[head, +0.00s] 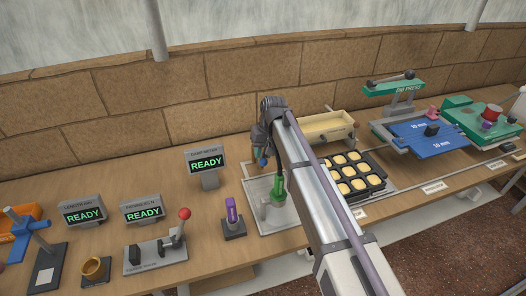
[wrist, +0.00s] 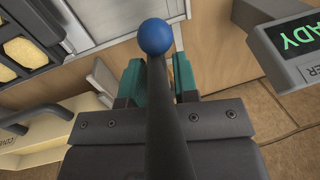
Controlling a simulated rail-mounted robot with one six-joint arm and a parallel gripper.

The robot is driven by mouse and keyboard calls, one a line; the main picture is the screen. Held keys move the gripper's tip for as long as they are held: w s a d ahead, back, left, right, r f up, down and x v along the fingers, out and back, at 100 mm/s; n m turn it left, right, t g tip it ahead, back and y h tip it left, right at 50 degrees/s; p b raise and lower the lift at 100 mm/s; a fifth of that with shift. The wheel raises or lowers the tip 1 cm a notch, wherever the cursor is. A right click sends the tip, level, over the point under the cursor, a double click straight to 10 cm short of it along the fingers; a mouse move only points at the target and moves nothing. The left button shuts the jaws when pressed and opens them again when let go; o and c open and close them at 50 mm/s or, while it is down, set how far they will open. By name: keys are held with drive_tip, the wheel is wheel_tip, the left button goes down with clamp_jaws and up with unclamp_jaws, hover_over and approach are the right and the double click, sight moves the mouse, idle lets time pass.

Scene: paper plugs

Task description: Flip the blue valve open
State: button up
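A blue ball knob (wrist: 155,37) on a dark lever shows in the wrist view. The lever runs down the picture in front of my gripper (wrist: 158,80), and the knob sits just beyond its teal fingertips. The fingers stand apart on either side of the lever, and the lever hides most of the gap between them. I see no clear grip on it. In the head view my gripper (head: 262,148) points down beside a small blue spot (head: 262,162), probably the same knob. The valve's body is hidden by my arm.
A green cylinder (head: 278,190) stands on a pale tray (head: 253,206) close to my gripper. A READY display (head: 207,163) stands to the left. A black mould tray (head: 373,194) and a cream bin (head: 318,127) are to the right. A red-knobbed lever (head: 184,213) is front left.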

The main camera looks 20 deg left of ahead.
drive_tip(key=shift+o, duration=0.7)
drive_tip(key=shift+r, duration=0.1)
drive_tip(key=r+p, duration=0.3)
drive_tip(key=d+r+p, duration=0.1)
drive_tip(key=r+p, duration=0.3)
drive_tip(key=w+r+p, duration=0.1)
drive_tip(key=r+p, duration=0.2)
drive_tip(key=shift+w+d+r+p, duration=0.1)
drive_tip(key=shift+d+r+p, duration=0.2)
drive_tip(key=shift+d+p, duration=0.05)
drive_tip(key=shift+f, duration=0.1)
